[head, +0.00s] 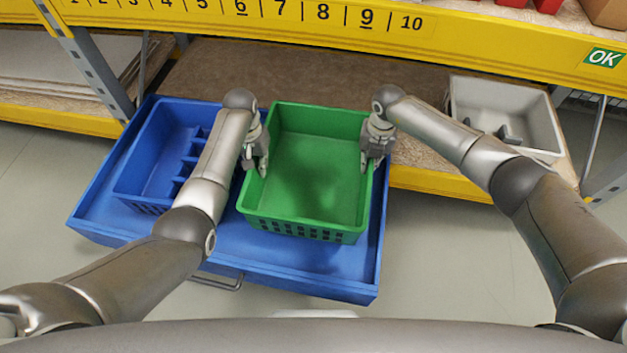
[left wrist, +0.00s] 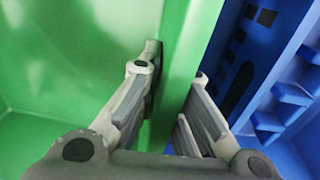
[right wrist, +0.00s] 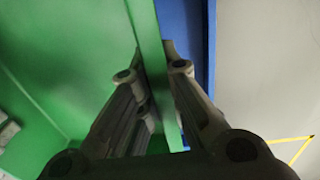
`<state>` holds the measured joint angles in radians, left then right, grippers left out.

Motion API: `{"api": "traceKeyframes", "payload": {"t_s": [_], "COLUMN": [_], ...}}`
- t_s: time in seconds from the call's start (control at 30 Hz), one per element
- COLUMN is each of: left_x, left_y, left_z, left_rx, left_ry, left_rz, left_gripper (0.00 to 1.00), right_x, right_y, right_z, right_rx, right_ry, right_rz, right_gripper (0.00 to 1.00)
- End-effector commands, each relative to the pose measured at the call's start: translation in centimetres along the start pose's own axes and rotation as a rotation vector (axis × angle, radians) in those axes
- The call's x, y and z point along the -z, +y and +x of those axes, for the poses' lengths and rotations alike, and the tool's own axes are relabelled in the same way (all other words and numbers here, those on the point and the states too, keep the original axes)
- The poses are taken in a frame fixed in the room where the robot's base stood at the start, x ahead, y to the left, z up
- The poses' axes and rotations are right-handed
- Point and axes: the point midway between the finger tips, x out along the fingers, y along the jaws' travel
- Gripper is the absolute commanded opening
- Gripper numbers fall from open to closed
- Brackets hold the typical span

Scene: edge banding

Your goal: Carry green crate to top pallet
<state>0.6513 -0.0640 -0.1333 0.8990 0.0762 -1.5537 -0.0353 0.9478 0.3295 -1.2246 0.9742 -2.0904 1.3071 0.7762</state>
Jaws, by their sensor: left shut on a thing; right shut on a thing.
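The green crate (head: 308,188) is empty and sits over the right part of a blue tray-like pallet (head: 330,278) in the head view. I cannot tell whether it rests on the pallet or hangs just above it. My left gripper (head: 256,165) is shut on the crate's left wall, which runs between its fingers in the left wrist view (left wrist: 170,100). My right gripper (head: 372,160) is shut on the crate's right wall, which also shows between the fingers in the right wrist view (right wrist: 155,85).
A blue crate with dividers (head: 150,165) stands on the pallet's left part. A grey bin (head: 535,125) sits on the brown shelf (head: 425,155) at right. A yellow numbered shelf beam (head: 470,35) crosses above the crates. Grey floor (head: 440,260) is clear at front right.

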Motion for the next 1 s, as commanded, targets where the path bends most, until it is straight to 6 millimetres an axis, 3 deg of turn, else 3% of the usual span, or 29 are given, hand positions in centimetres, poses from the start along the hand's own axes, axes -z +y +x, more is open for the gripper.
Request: {"api": "traceKeyframes", "payload": {"t_s": [1.0], "left_x": [-0.14], "left_y": [0.05], "left_z": [-0.67], "left_rx": [0.000], "left_ry": [0.002], "left_rz": [0.000], "left_gripper": [0.00], "right_x": [0.09], "right_y": [0.00], "right_z": [-0.71], "right_rx": [-0.002], "right_ry": [-0.003], "right_rz": [0.001], "right_gripper": [0.00]}}
